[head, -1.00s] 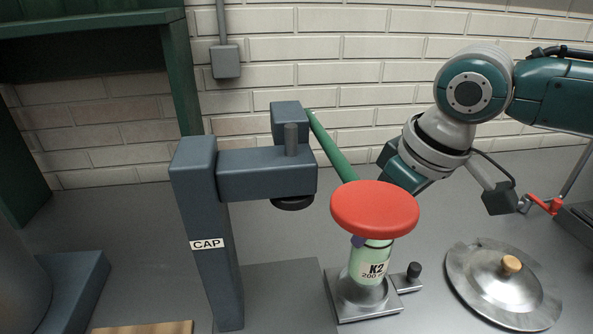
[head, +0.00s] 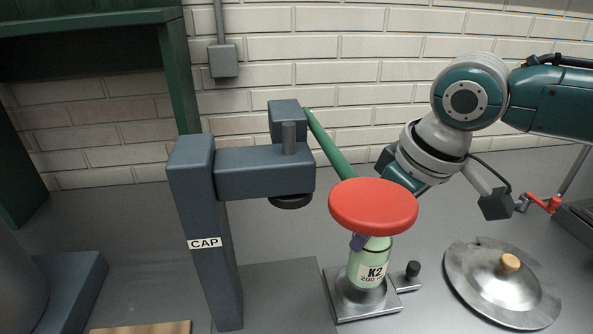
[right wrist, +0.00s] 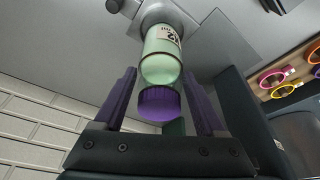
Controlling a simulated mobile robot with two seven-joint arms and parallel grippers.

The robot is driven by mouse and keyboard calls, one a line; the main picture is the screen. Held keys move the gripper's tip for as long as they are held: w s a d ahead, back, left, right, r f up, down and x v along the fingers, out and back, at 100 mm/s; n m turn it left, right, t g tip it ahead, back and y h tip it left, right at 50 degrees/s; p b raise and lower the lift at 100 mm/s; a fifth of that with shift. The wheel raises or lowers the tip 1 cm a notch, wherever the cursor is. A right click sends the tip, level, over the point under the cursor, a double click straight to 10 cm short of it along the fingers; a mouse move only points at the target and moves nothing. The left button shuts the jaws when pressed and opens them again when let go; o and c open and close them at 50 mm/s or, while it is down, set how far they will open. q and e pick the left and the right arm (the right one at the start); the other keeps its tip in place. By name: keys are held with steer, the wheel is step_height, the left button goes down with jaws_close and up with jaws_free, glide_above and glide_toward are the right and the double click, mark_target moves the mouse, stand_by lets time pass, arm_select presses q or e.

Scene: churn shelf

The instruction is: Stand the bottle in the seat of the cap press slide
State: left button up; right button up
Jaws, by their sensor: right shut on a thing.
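The light green bottle (head: 367,266), labelled K2, is upright at the metal seat of the cap press slide (head: 343,306). Its base appears to be in the seat, though I cannot tell whether it is fully down. In the right wrist view the bottle (right wrist: 160,68) has a purple cap (right wrist: 160,104) towards me. My right gripper (right wrist: 161,88) is shut on the bottle near its capped end, one purple finger on each side. In the head view the red disc hides the bottle's top and most of this gripper. My left gripper is not in view.
The red disc (head: 373,205) on the green lever (head: 329,145) overhangs the bottle. The press post (head: 208,240), marked CAP, stands to the left. A round metal lid (head: 480,285) with a wooden knob lies to the right. Coloured rings (right wrist: 277,83) show at the right wrist view's edge.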

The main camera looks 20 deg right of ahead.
steer(key=shift+f, duration=0.1)
steer(key=shift+f, duration=0.5)
steer(key=shift+f, duration=0.1)
stand_by(0.3)
steer(key=shift+f, duration=0.35)
stand_by(0.5)
